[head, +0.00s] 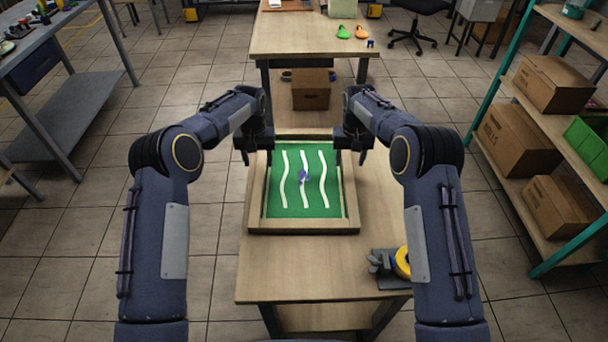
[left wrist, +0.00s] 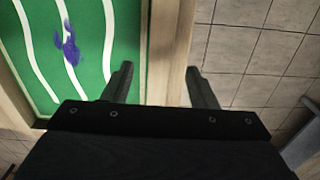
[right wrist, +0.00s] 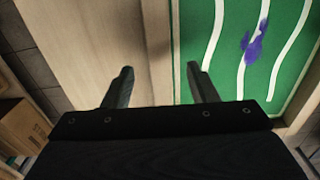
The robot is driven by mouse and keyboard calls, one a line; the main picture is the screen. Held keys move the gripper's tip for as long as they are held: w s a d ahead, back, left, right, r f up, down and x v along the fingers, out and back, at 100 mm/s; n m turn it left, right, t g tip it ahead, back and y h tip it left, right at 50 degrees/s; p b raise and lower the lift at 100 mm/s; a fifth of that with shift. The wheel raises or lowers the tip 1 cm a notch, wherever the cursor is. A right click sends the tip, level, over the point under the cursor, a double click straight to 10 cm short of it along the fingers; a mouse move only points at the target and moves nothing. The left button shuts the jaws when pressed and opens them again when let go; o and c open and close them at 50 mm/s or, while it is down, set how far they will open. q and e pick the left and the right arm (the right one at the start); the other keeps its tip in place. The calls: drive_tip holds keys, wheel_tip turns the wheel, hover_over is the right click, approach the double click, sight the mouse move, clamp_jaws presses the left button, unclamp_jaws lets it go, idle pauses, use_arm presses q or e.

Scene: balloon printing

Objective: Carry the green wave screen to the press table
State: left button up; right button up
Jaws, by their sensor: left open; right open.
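The green wave screen (head: 322,186) lies flat on a wooden table in front of me. It has a wooden frame (head: 303,226), three white wavy stripes and a purple smear in the middle. My left gripper (head: 255,158) is open above the screen's left frame side; in the left wrist view its fingers (left wrist: 160,88) straddle the wooden rail (left wrist: 165,60). My right gripper (head: 352,157) is open above the right frame side; in the right wrist view its fingers (right wrist: 160,88) straddle that rail (right wrist: 158,50). Contact with the frame cannot be told.
The near table (head: 385,215) holds a yellow tape roll (head: 402,262) in a dispenser at its front right. Another wooden table (head: 300,38) stands beyond, with orange and green items. A shelf with boxes (head: 517,138) is at right, a grey workbench (head: 70,110) at left.

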sight(260, 171)
use_arm(q)
drive_tip(key=shift+f, duration=2.2)
use_arm(e)
drive_tip(key=shift+f, duration=2.2)
use_arm(q)
clamp_jaws()
use_arm(e)
clamp_jaws()
use_arm(q)
drive_tip(key=shift+r, duration=0.1)
use_arm(e)
drive_tip(key=shift+r, duration=0.1)
